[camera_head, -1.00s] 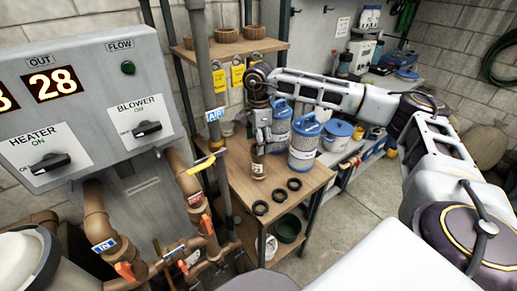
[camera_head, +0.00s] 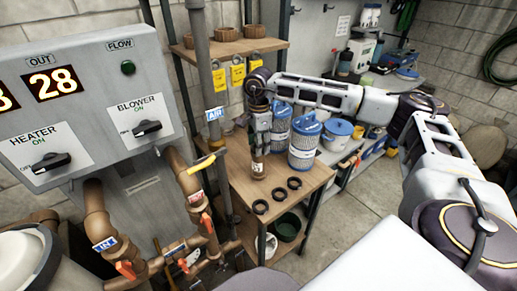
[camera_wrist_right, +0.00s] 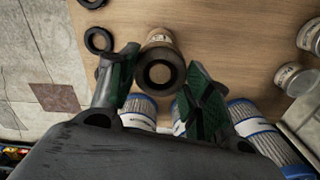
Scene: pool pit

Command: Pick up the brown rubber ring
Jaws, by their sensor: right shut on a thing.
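A dark brown rubber ring (camera_wrist_right: 176,71) shows between the fingertips of my right gripper (camera_wrist_right: 160,74) in the wrist view. Behind it is a pale labelled jar (camera_wrist_right: 160,39); I cannot tell whether ring and jar touch. In the head view my right gripper (camera_head: 261,148) points down at this jar (camera_head: 258,170) on the wooden table. The ring itself is too small to make out there. The right fingers are shut on the ring, one on each side. My left gripper is not in view.
Three black rings (camera_head: 279,194) lie along the front of the wooden table (camera_head: 290,206). Blue-topped filter cartridges (camera_head: 304,145) stand close to the right of the gripper. Pipes (camera_head: 200,60) and a control box (camera_head: 90,90) are on the left.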

